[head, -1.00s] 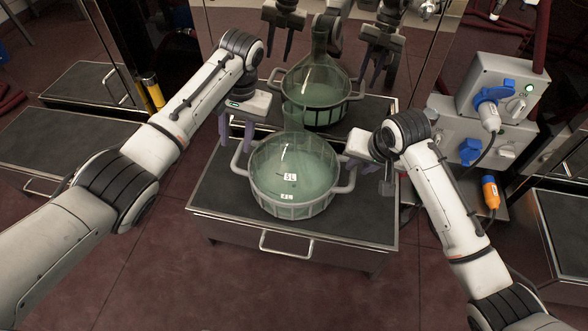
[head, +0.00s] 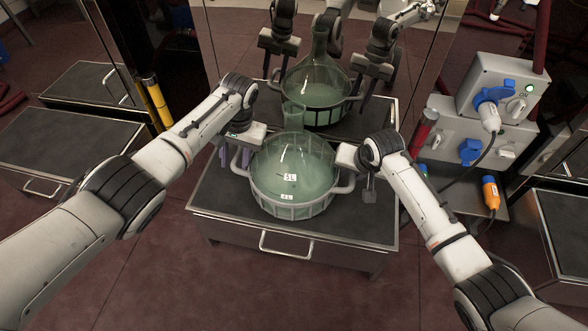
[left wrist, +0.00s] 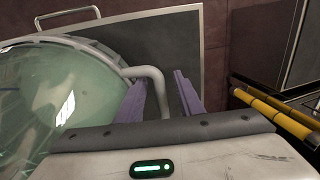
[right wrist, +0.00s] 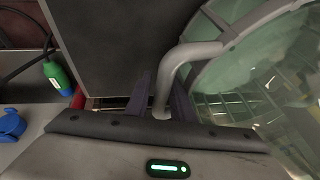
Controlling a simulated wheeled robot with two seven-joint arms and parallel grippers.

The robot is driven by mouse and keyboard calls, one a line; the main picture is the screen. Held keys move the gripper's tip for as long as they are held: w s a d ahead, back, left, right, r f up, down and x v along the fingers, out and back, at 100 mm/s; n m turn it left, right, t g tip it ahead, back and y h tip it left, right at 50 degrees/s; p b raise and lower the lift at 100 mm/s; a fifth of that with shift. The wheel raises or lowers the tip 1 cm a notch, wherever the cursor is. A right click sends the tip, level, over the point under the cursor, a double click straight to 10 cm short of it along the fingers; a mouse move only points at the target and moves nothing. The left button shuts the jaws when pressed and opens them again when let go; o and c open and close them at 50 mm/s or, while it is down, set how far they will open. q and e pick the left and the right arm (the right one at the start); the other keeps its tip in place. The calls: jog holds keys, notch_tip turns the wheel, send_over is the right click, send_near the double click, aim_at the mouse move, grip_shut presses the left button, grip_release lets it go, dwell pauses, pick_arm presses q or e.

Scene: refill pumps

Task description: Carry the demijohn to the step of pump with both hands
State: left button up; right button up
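The demijohn (head: 292,178) is a round green glass vessel with a neck, in a pale grey basket with a bar handle on each side. It stands upright on the dark-topped step (head: 225,205). My left gripper (head: 234,157) is at its left handle; in the left wrist view the open fingers (left wrist: 162,98) straddle the handle (left wrist: 150,72), with a gap visible. My right gripper (head: 368,182) is at its right handle; in the right wrist view the handle (right wrist: 180,58) runs down between the open fingers (right wrist: 161,100). Contact cannot be told.
A shiny panel (head: 385,85) behind the step mirrors the demijohn and my arms. An electrical box (head: 500,90) with blue plugs and an orange connector (head: 490,192) is at right. Another low step (head: 50,145) is at left, beside a yellow-black post (head: 155,102).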

pick_arm(q)
jog(key=c, duration=0.3)
pick_arm(e)
jog(key=c, duration=0.4)
pick_arm(q)
grip_shut()
pick_arm(e)
grip_shut()
pick_arm(q)
jog(key=shift+w+r, duration=0.1)
jog(key=shift+r, duration=0.1)
pick_arm(e)
jog(key=shift+w+r, duration=0.1)
jog(key=shift+r, duration=0.1)
